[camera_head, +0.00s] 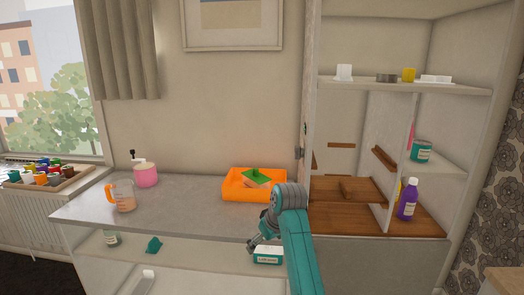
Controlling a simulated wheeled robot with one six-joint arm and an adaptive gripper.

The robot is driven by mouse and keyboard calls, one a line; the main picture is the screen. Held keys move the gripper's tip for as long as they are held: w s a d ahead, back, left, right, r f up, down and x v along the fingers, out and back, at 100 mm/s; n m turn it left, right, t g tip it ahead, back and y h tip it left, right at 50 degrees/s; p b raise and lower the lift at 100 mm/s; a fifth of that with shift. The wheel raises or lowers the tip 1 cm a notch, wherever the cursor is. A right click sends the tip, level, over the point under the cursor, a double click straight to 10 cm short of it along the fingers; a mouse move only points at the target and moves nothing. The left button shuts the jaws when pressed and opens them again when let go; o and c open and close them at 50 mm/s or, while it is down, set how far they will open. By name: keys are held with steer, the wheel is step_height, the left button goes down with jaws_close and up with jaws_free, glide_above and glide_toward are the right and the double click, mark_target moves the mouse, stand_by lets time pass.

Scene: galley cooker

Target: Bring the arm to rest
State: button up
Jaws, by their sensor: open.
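My gripper (255,244) is at the front edge of the grey counter (190,215), at the end of my teal arm (298,250). It points down and to the left and is open, with nothing seen between its fingers. The arm comes up from the bottom of the view and bends at a grey joint in front of the counter. A white and teal labelled box (268,256) is just below the gripper on the lower shelf. I cannot tell whether the gripper touches the counter edge.
An orange tray (235,190) with a green item stands behind the arm. A measuring cup (125,198) and a pink pot (146,176) are at the left on the counter. A shelf unit with a purple bottle (407,203) stands at the right. The counter's middle is clear.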

steer(key=s+d+f+m+t, duration=0.1)
steer(key=s+d+f+t, duration=0.2)
steer(key=f, duration=1)
steer(key=s+d+f+m+t+h, duration=0.15)
steer(key=s+d+f, duration=0.25)
steer(key=s+f, duration=0.65)
steer(key=s+d+f+m+t+y, duration=0.15)
steer(key=s+d+f, duration=0.4)
steer(key=s, duration=0.75)
steer(key=s+d+r+m+t+h, duration=0.1)
steer(key=s+d, duration=0.1)
steer(key=s, duration=0.8)
steer(key=s+d+r+m+t+h, duration=0.1)
steer(key=s, duration=1)
steer(key=s+d+r+m+t, duration=0.1)
steer(key=s+d+r+t, duration=0.1)
steer(key=s+r, duration=1.3)
steer(key=shift+s+r+t+h, duration=0.35)
steer(key=shift+r+t+h, duration=0.05)
steer(key=shift+r, duration=0.35)
